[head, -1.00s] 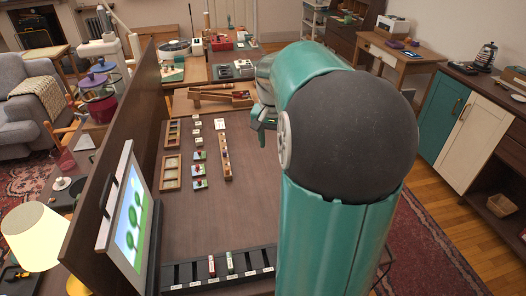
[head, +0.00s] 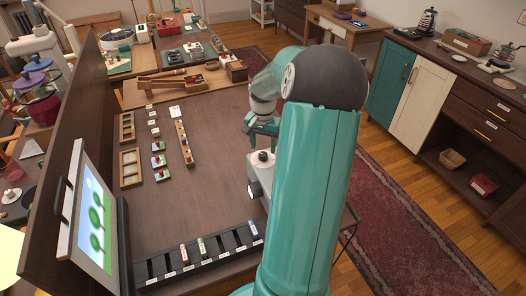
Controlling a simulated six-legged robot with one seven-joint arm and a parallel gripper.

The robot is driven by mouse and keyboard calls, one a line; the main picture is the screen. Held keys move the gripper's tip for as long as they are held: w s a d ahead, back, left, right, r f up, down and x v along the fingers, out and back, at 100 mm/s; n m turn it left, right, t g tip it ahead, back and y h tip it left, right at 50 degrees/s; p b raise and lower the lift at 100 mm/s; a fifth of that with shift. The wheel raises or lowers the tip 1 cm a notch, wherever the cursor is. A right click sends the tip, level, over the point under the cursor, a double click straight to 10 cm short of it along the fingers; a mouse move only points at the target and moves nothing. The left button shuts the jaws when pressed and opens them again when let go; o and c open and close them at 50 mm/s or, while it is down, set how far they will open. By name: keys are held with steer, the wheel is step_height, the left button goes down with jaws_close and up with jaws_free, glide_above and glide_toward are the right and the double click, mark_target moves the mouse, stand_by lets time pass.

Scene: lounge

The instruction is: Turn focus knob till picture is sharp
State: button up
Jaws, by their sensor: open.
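A small white projector-like box (head: 254,172) stands near the right edge of the brown tabletop, partly hidden behind my arm. A dark knob (head: 262,156) sits on its top. A round lens shows on its front. My gripper (head: 262,130) is above and just behind the box in the picture, open, with a gap to the knob. A framed screen (head: 94,222) stands at the left and shows green trees against a light blue sky. It is too small to tell how sharp the picture is.
A dark slotted rack (head: 205,263) with several upright slides lies along the near edge. Wooden trays (head: 130,168) and small picture cards lie at the left. A tall brown panel (head: 62,165) bounds the left side. The middle of the tabletop (head: 215,185) is clear.

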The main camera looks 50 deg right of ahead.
mark_target(263, 154)
steer(key=shift+f, duration=1.75)
steer(key=shift+c, duration=0.4)
steer(key=c, duration=0.9)
steer(key=shift+n, duration=1.6)
steer(key=o, duration=1)
step_height(263, 154, up, 14)
steer(key=shift+f, duration=0.1)
